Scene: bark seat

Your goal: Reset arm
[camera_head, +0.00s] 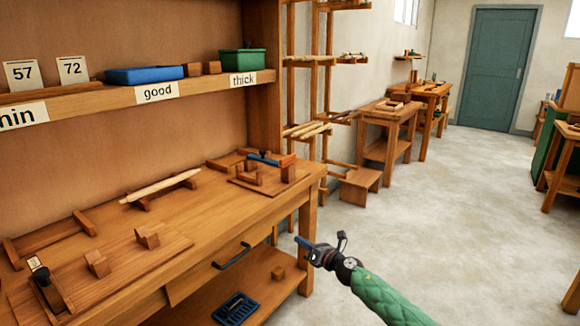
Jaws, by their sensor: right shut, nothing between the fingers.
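My right gripper (306,246) is at the end of my green-sleeved right arm, which comes in from the bottom right. It is shut and empty, in the air by the right front corner of the wooden workbench (190,222). It appears apart from the bench. My left gripper is not in this view.
On the bench are a pale wooden strip (160,186) on supports, a board with blocks (100,262) and a jig (268,176). A shelf above holds a blue tray (145,75) and a green box (242,62). The floor (430,200) to the right is clear.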

